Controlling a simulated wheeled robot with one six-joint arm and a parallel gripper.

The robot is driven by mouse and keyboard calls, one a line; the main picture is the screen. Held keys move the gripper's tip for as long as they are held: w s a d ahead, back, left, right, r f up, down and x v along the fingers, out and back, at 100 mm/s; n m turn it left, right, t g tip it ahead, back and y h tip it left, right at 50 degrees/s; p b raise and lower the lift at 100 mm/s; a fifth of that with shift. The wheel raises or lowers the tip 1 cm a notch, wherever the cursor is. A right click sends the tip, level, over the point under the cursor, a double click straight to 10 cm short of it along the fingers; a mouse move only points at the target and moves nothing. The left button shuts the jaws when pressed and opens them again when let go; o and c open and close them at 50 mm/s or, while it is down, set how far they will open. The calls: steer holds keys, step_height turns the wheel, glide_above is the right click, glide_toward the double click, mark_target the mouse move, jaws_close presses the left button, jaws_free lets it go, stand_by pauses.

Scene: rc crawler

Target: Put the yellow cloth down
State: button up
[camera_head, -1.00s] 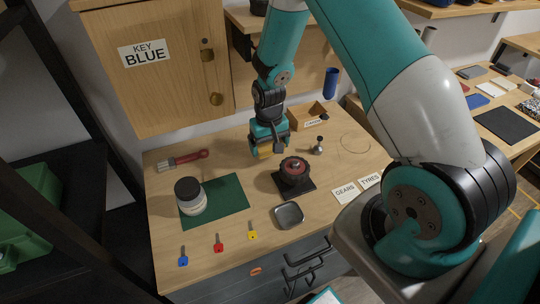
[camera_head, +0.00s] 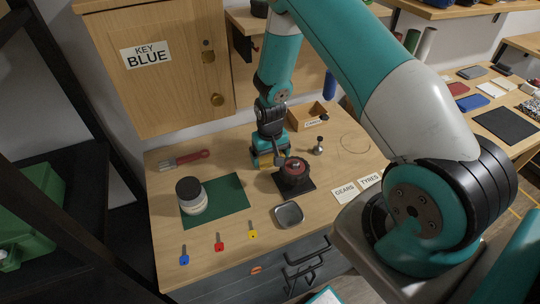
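My gripper (camera_head: 266,163) points down at the back middle of the workbench, just left of and behind the black stand with the red-and-black wheel part (camera_head: 293,171). A small bit of the yellow cloth (camera_head: 262,166) shows at the fingertips, low at the tabletop. The gripper looks shut on it. Most of the cloth is hidden by the fingers, and I cannot tell whether it touches the wood.
A green mat (camera_head: 228,200) with a dark-lidded jar (camera_head: 191,195) lies left. A red-handled brush (camera_head: 185,159), a metal tray (camera_head: 288,215), blue, red and yellow keys, label cards (camera_head: 345,192) and an open wooden box (camera_head: 308,116) are around. Bare wood lies between mat and gripper.

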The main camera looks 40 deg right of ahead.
steer(key=shift+s+a+f, duration=0.1)
steer(key=shift+s+f, duration=0.05)
steer(key=shift+f, duration=0.1)
